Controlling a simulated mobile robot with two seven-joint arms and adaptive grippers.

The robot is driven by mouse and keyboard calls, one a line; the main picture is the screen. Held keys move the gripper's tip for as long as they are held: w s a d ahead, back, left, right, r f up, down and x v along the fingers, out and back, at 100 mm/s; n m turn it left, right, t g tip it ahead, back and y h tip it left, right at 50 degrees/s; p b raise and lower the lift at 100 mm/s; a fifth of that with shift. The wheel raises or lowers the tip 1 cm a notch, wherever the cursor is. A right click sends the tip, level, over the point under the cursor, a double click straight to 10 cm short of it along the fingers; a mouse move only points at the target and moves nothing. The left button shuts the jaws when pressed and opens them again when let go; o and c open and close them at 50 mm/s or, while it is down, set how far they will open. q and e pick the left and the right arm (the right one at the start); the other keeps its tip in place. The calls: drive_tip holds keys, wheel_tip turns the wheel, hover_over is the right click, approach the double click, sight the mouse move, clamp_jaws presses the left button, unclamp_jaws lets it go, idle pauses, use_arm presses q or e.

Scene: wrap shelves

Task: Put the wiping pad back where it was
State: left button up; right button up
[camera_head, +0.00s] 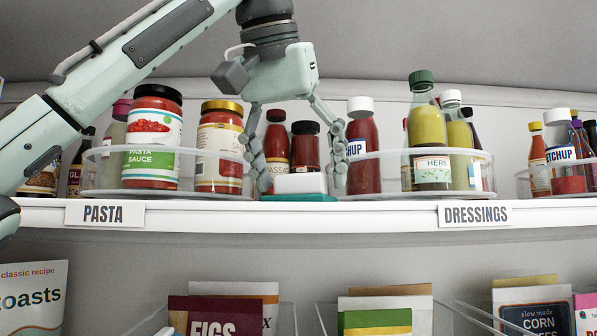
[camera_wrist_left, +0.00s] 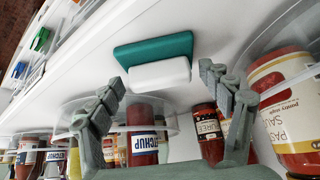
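The wiping pad (camera_head: 300,185) has a white block top and a teal base. It lies flat on the shelf near its front edge, between the two clear turntables. My left gripper (camera_head: 302,178) points down over it with open fingers, one tip on each side of the pad. In the left wrist view the pad (camera_wrist_left: 155,72) shows just beyond and between the open fingertips (camera_wrist_left: 162,80). Gaps seem to show beside the pad; contact with the fingers cannot be told. My right gripper is not in view.
The left clear turntable (camera_head: 105,172) carries pasta sauce jars and bottles above the PASTA label (camera_head: 105,214). The right turntable (camera_head: 480,175) carries ketchup and dressing bottles above the DRESSINGS label (camera_head: 474,214). Tall bottles stand close behind the fingers. Packets in bins (camera_head: 230,315) fill the shelf below.

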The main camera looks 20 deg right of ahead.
use_arm(q)
drive_tip(key=shift+r, duration=0.25)
drive_tip(key=p+v, duration=0.2)
drive_tip(key=v, duration=0.9)
drive_tip(key=shift+s+r, duration=0.25)
drive_tip(key=shift+r, duration=0.05)
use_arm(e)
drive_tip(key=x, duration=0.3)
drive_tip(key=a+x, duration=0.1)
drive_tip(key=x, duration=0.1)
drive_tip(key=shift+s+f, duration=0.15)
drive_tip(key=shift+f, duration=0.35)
use_arm(q)
drive_tip(key=shift+a, duration=0.15)
